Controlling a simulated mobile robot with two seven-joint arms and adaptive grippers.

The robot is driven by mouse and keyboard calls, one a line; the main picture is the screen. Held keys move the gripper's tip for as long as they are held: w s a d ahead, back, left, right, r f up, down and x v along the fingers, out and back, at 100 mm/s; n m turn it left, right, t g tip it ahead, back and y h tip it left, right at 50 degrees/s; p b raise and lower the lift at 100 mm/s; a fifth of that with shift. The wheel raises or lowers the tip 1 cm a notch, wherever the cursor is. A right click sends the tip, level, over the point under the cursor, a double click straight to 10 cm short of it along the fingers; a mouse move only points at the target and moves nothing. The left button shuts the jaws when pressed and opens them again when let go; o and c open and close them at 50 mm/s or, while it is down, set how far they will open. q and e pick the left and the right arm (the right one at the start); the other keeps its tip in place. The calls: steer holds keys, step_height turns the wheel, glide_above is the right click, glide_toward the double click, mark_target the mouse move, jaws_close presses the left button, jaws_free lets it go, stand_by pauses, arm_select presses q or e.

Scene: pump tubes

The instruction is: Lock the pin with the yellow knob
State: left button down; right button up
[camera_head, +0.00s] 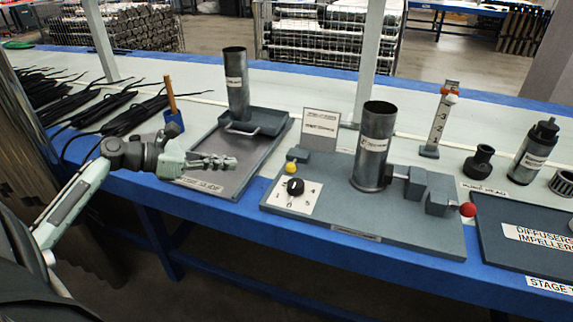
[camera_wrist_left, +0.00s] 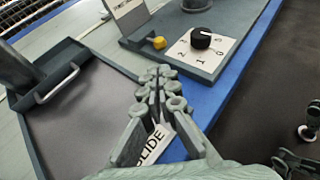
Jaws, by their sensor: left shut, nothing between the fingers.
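The yellow knob (camera_head: 291,167) sits at the left edge of the grey fixture plate (camera_head: 330,222), beside a black dial (camera_head: 295,186) on a white numbered card. In the left wrist view the yellow knob (camera_wrist_left: 159,43) is ahead of my gripper, left of the dial (camera_wrist_left: 201,38). The pin behind the knob is hard to make out. My left gripper (camera_head: 232,162) is shut and empty above the slide tray, left of the knob and apart from it. Its closed fingers show in the left wrist view (camera_wrist_left: 158,72).
The slide tray (camera_head: 215,178) with an upright tube (camera_head: 237,85) is behind my left gripper. Another tube (camera_head: 374,145) and a red knob (camera_head: 467,209) are on the fixture plate. A white sign (camera_head: 320,125) stands behind the yellow knob. Black cables lie at left.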

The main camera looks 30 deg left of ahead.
arm_select(q)
steer(key=shift+s, duration=0.1)
steer(key=shift+w+d+f, duration=0.1)
steer(key=shift+w, duration=0.1)
steer(key=b, duration=0.1)
glide_toward(286, 168)
steer(key=x, duration=0.5)
steer(key=shift+w+d, duration=0.1)
steer(key=shift+w, duration=0.05)
steer(key=shift+w+d+f, duration=0.3)
steer(key=shift+w+d, duration=0.05)
steer(key=shift+w, duration=0.2)
arm_select(e)
steer(key=v, duration=0.3)
steer(key=shift+d+r, duration=0.25)
steer(key=shift+r, duration=0.2)
steer(key=shift+r, duration=0.1)
